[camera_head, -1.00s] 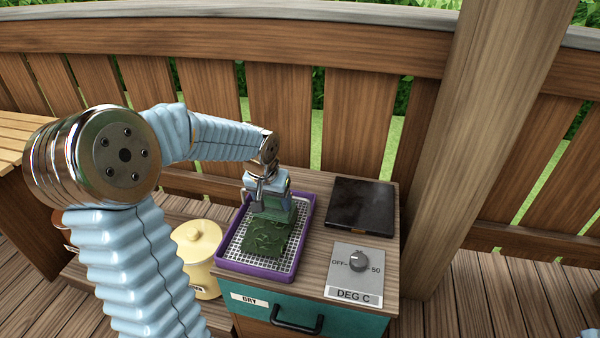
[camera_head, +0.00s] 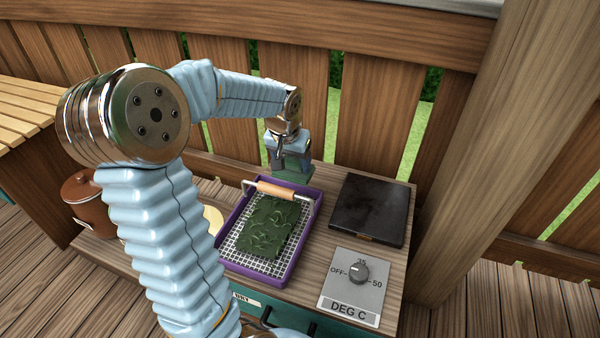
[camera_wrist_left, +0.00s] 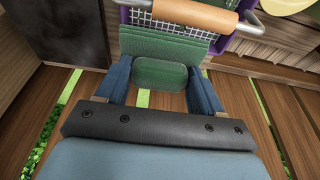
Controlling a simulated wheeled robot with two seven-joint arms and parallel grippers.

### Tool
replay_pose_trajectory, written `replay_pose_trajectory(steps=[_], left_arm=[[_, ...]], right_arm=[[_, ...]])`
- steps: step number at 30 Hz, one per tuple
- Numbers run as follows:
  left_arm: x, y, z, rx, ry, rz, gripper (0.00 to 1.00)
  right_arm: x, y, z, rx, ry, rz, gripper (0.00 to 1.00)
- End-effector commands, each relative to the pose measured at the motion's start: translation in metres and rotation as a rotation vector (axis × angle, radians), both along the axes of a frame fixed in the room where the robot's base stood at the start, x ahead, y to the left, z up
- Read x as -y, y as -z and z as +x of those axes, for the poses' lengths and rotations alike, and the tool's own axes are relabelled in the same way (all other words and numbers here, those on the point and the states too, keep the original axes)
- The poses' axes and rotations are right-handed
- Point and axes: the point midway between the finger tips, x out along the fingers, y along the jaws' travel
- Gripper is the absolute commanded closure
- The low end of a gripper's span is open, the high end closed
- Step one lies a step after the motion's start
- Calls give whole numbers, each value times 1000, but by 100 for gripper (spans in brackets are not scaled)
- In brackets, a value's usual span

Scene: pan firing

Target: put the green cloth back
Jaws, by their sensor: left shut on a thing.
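The green cloth (camera_head: 293,168) is in my left gripper (camera_head: 290,156), just behind the far edge of the purple tray. In the left wrist view the gripper (camera_wrist_left: 163,88) has its two blue fingers on either side of the cloth (camera_wrist_left: 160,74), which looks like a flat green pad with folded layers. The purple tray (camera_head: 229,218) has a white mesh floor and a wooden bar handle (camera_head: 278,190) on metal ends. A dark green, leaf-patterned sheet (camera_head: 265,227) lies flat on the mesh. My right gripper is not in view.
A black plate (camera_head: 370,207) lies right of the tray. In front of it is a DEG C panel (camera_head: 355,285) with a dial. A brown pot (camera_head: 82,192) stands left, and a cream pot (camera_head: 213,217) is partly hidden by my left arm. A wooden fence stands behind.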

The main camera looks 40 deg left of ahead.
Motion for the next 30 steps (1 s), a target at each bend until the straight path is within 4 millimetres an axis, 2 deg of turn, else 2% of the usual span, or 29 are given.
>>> replay_pose_trajectory(steps=[5,18,24,30], left_arm=[[-5,4,7,-1,0,1,78],[-51,44,79,-3,-1,0,78],[-64,78,101,-2,1,0,78],[-71,90,111,1,0,0,78]], right_arm=[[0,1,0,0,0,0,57],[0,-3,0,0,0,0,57],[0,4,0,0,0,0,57],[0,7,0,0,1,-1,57]])
